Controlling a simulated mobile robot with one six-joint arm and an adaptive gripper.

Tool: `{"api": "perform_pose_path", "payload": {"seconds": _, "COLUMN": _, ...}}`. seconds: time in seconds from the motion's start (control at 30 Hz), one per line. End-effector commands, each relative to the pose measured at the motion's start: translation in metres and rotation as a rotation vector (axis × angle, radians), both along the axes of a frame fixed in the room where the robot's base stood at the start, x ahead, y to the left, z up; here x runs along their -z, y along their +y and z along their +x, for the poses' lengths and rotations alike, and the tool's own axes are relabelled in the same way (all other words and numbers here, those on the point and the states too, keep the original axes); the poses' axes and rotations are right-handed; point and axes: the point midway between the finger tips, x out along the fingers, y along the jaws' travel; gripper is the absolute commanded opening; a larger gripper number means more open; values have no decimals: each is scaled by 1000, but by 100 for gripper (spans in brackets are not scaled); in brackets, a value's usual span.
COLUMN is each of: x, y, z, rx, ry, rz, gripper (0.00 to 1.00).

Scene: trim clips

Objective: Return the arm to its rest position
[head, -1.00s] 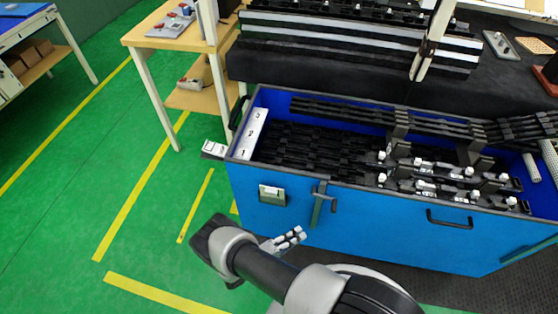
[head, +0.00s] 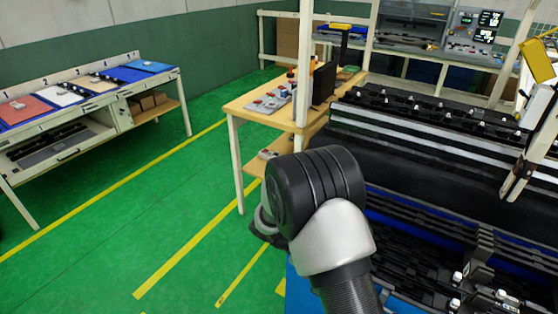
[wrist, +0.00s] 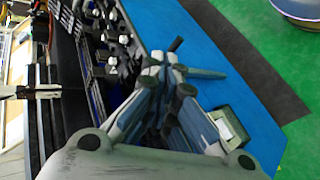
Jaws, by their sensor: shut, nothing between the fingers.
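My gripper is hidden behind the arm's links in the head view. In the wrist view my gripper (wrist: 172,78) has its fingers together with nothing between them.
A wooden workbench (head: 250,105) with small devices stands ahead, behind my arm. A table with coloured trays (head: 60,97) stands at the left. A black rail rack (head: 430,125) is at the right. The green floor (head: 130,225) at the left is clear.

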Motion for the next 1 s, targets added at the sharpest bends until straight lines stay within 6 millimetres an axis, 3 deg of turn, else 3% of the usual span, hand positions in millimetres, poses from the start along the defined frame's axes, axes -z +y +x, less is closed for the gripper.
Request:
{"api": "perform_pose_path", "payload": {"seconds": 0.03, "x": -24, "y": -2, "z": -4, "rx": 18, "ry": -18, "rz": 58, "gripper": 0}}
{"api": "perform_pose_path", "payload": {"seconds": 0.2, "x": -84, "y": -3, "z": -27, "rx": 42, "ry": -63, "rz": 251, "gripper": 0}}
{"api": "perform_pose_path", "payload": {"seconds": 0.5, "x": -166, "y": -1, "z": -84, "rx": -2, "ry": -212, "rz": 562, "gripper": 0}}
{"api": "perform_pose_path", "payload": {"seconds": 0.7, "x": -201, "y": 6, "z": -127, "rx": -87, "ry": -359, "rz": 732, "gripper": 0}}
{"api": "perform_pose_path", "payload": {"seconds": 1.0, "x": -224, "y": 21, "z": -173, "rx": -244, "ry": -578, "rz": 873, "gripper": 0}}
